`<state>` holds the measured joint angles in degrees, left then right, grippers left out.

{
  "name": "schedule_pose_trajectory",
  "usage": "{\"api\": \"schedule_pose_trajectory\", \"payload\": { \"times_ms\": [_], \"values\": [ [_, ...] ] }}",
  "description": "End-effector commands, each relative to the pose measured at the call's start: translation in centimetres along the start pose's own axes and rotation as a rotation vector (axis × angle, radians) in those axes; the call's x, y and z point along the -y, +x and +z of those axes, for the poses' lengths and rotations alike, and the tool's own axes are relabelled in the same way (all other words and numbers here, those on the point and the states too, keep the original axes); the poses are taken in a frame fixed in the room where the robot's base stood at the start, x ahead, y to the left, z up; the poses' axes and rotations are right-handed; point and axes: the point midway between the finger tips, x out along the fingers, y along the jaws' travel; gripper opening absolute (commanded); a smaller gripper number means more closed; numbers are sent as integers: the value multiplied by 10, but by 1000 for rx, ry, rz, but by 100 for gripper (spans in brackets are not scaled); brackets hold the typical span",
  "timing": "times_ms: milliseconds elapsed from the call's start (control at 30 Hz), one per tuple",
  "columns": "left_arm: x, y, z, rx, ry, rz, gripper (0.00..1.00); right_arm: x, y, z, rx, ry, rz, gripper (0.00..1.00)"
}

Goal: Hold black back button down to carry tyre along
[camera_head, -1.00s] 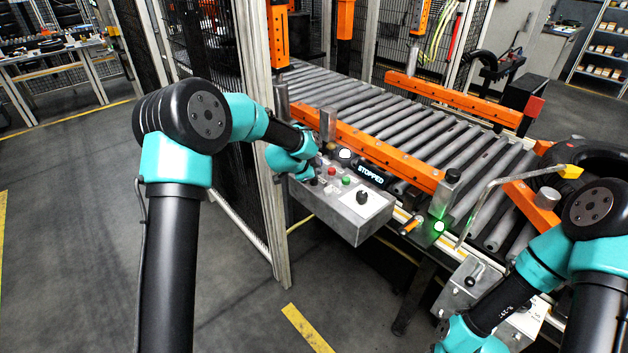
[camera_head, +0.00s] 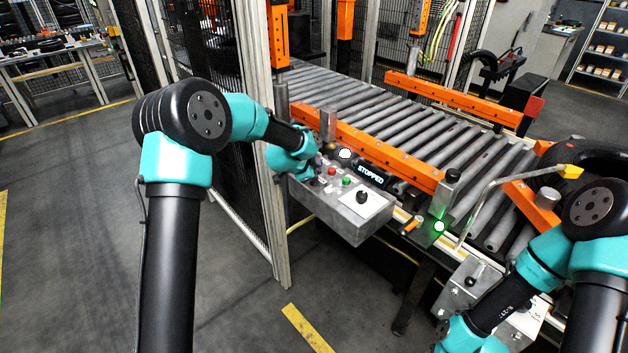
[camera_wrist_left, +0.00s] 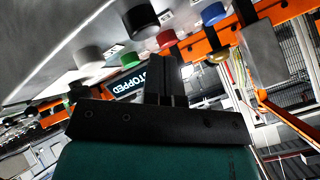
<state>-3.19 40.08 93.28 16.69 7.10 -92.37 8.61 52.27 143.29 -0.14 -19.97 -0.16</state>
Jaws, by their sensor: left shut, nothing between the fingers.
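My left gripper (camera_head: 313,180) is over the left part of the grey control box (camera_head: 350,228). In the left wrist view its fingers (camera_wrist_left: 166,68) are shut and empty, close to the red button (camera_wrist_left: 165,38) and green button (camera_wrist_left: 130,60). A black round control (camera_wrist_left: 140,20) stands just above the fingertips in that picture. I cannot tell whether it is the back button, or whether the fingers touch any button. The tyre (camera_head: 592,153) is at the conveyor's right end, partly hidden by my right arm. My right gripper is out of view.
The display (camera_head: 371,174) reads STOPPED. The roller conveyor (camera_head: 390,115) is clear between orange rails (camera_head: 365,145). A black knob (camera_head: 362,197) sits on the box's white plate. A fence post (camera_head: 262,150) stands close beside my left arm. A green light (camera_head: 439,227) glows on the conveyor's edge.

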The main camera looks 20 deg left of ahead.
Motion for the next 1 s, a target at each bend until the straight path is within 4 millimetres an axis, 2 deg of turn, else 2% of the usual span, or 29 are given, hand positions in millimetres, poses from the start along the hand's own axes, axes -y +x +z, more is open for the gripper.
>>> {"api": "schedule_pose_trajectory", "payload": {
  "times_ms": [1000],
  "values": [
    [-4, 6, 4, 0, 0, 0, 0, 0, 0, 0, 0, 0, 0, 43]
  ]
}}
